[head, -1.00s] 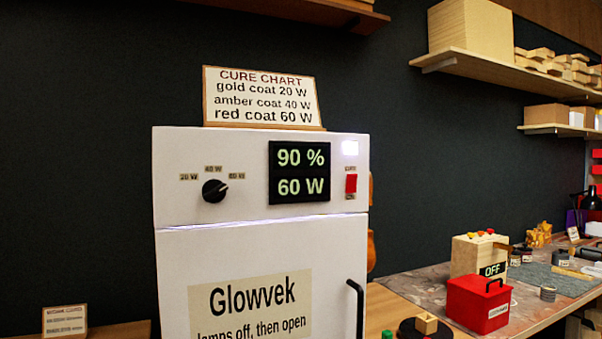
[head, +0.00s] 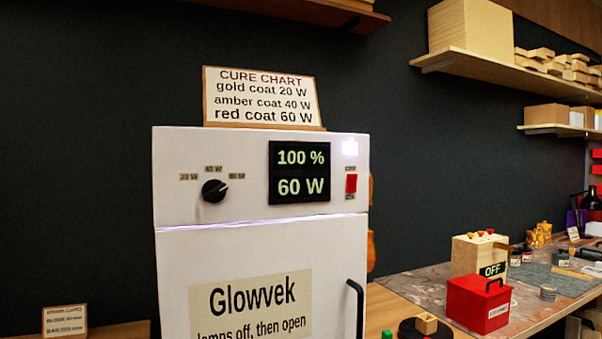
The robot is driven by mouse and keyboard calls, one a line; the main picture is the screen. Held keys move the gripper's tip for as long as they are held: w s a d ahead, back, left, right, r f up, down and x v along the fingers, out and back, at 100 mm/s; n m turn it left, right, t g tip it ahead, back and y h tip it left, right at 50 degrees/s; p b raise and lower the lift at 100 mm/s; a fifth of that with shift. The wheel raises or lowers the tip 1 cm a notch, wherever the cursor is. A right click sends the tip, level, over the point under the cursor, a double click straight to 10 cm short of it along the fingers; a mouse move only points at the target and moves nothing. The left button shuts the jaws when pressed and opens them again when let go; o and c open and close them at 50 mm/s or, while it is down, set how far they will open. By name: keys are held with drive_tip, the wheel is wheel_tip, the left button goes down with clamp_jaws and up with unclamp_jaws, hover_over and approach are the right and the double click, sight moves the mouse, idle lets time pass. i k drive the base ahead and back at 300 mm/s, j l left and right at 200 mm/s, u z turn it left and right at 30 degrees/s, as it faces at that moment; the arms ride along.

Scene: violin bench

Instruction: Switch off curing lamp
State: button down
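The white Glowvek curing cabinet (head: 178,270) stands in the middle of the head view with its door shut and light along the gap above the door. Its display (head: 299,172) reads 100 % and 60 W. A red rocker switch (head: 351,184) sits right of the display, under a bright white indicator (head: 350,148). A black knob (head: 214,191) on the left points toward the 60 W label. The black door handle (head: 356,308) is at the lower right. My gripper is not in view.
A cure chart (head: 262,97) stands on the cabinet. At right, a bench (head: 420,285) holds a red box (head: 478,303), a wooden box with an OFF sign (head: 492,270) and small items. Shelves (head: 500,70) hang at upper right. A small sign (head: 65,320) stands lower left.

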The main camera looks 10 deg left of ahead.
sight(351, 178)
drive_tip(key=j, duration=0.45)
drive_tip(key=i+j+u, duration=0.15)
drive_tip(key=j, duration=0.7)
drive_tip(key=i+l+z, duration=0.25)
drive_tip(key=l, duration=0.15)
drive_tip(key=i+l+z, duration=0.2)
drive_tip(key=l, duration=0.15)
drive_tip(key=i+l+z, duration=0.25)
drive_tip(key=k+l, duration=0.1)
